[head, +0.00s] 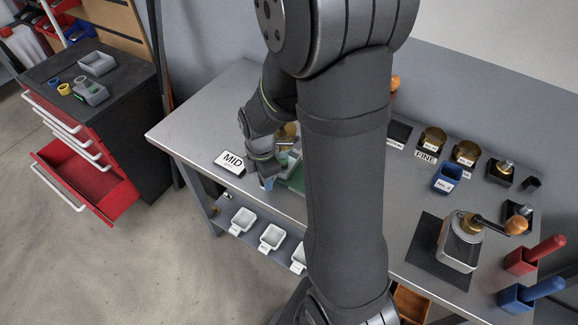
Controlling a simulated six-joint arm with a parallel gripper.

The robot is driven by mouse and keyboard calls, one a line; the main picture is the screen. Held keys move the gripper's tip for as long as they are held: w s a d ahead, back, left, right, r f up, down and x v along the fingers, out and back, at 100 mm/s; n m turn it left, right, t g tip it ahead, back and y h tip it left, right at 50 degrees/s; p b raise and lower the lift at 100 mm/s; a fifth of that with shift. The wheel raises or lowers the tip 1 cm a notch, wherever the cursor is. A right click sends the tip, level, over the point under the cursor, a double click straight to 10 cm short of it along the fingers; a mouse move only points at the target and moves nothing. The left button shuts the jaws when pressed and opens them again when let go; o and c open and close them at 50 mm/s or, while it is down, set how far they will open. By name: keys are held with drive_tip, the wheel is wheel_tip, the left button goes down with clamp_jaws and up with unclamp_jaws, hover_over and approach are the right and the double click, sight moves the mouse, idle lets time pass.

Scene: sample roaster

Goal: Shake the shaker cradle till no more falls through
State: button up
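My gripper (268,172) is at the left part of the grey bench, low over the top, beside a green surface (296,181). A pale grey piece (291,160) and a brass-coloured round part (287,131) show close by it. I cannot tell which of these, if any, belongs to the shaker cradle. My forearm hides much of that area. The fingertips are small and partly covered, so I cannot tell whether they hold anything. Nothing is clearly seen falling.
White trays (243,220) sit on the lower shelf. Right of my arm are brass tins (434,137), a blue bin (447,178) and a hand grinder (460,245). A red drawer (88,183) hangs open at left.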

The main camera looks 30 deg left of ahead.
drive_tip(key=shift+d, duration=2.4)
drive_tip(key=a, duration=0.5)
drive_tip(key=shift+a, duration=0.1)
drive_tip(key=d, duration=0.5)
drive_tip(key=shift+d, duration=0.1)
drive_tip(key=shift+a, duration=2.65)
drive_tip(key=shift+d, duration=1.4)
drive_tip(key=o, duration=1)
drive_tip(key=shift+c, duration=0.2)
